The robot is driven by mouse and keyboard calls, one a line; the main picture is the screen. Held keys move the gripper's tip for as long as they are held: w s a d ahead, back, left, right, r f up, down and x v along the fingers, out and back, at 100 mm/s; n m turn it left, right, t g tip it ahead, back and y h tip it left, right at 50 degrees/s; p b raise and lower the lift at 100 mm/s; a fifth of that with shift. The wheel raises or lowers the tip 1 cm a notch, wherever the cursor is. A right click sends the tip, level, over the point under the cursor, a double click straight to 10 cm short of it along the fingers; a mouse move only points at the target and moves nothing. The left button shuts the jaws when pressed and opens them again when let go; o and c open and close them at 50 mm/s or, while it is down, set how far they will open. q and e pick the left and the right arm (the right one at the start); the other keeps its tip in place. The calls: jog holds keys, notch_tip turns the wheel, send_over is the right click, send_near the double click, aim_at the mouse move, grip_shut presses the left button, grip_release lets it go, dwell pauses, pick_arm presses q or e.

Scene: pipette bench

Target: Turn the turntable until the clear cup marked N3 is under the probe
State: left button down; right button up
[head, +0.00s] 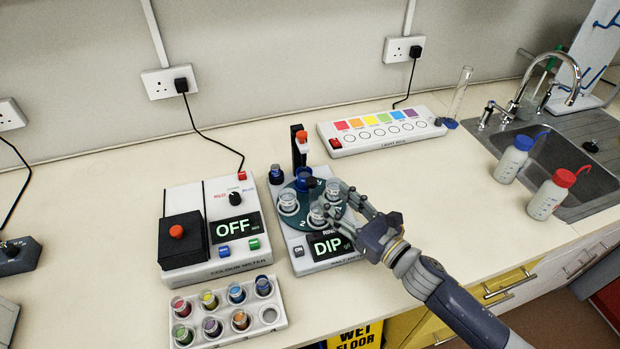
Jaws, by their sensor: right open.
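The dark teal turntable (305,222) sits on a white instrument whose display (329,246) reads DIP. Clear cups stand on it: one at the left (288,203), one at the front (317,215) and one at the right (333,188). A blue cup (303,180) is at the back, by the black probe post (298,150) with its orange top. I cannot read the cup markings, so I cannot tell which is N3. My right gripper (336,203) is open at the turntable's right side, its fingers around or close beside the cups; contact is unclear. My left gripper is out of view.
The colour meter (208,228), showing OFF, stands left of the turntable. A tray of coloured pots (278,325) lies in front of it. A light box (380,145) stands behind. Two wash bottles (513,160) (552,194) stand by the sink. Bench right of the gripper is clear.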

aim_at(315, 182)
jog(key=p+x, duration=0.1)
jog(key=x, duration=0.3)
jog(key=shift+r, duration=0.15)
jog(key=p+x, duration=0.1)
jog(key=x, duration=0.3)
jog(key=shift+w+a, duration=0.2)
jog(key=shift+w+a+f, duration=0.2)
jog(key=shift+w+a, duration=0.05)
jog(key=shift+w, duration=0.1)
jog(key=shift+a, duration=0.1)
jog(key=shift+c, duration=0.8)
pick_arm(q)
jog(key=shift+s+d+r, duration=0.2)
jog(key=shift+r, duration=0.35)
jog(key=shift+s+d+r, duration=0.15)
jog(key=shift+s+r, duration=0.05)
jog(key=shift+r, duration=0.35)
pick_arm(e)
grip_shut()
